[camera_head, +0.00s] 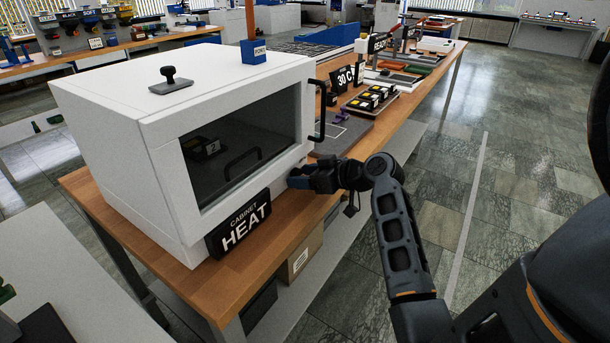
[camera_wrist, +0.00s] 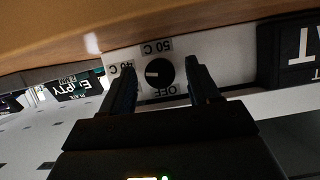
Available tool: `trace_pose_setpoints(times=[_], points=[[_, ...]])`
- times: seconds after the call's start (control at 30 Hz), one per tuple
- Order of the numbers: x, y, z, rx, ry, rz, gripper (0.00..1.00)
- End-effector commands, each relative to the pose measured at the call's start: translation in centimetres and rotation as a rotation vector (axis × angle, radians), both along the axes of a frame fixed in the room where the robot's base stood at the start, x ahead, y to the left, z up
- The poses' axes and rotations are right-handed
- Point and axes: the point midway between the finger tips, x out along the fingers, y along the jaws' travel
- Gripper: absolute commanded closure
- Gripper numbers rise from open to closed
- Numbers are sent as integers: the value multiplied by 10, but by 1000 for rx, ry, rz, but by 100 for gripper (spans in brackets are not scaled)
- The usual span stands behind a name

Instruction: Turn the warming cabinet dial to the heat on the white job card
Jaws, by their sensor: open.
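The white warming cabinet (camera_head: 110,120) stands on the wooden bench, with a dark window and a black CABINET HEAT sign (camera_head: 240,224). Its round black dial (camera_wrist: 159,72) shows in the wrist view on the white front, with labels 50 C, OFF and one at the left partly behind a finger, perhaps 40 C. The dial's small white mark points left, roughly towards that label. My gripper (camera_head: 297,178) is at the cabinet's lower right front; its open fingers (camera_wrist: 162,85) stand either side of the dial. Contact cannot be told. I cannot make out a white job card.
A black door handle (camera_head: 318,110) is just above my gripper. A 30 C sign (camera_head: 346,78) and a tray of small blocks (camera_head: 371,98) stand further along the bench. A stamp-like black object (camera_head: 170,78) lies on the cabinet top. The floor at the right is clear.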

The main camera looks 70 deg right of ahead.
Motion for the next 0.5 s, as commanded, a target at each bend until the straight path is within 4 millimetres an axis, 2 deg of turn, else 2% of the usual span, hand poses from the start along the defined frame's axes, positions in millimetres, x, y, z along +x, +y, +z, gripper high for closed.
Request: trace_pose_setpoints(times=[0.2, 0.5], points=[[0, 0, 0, 0, 0, 0, 39], [0, 0, 0, 0, 0, -1, 68]])
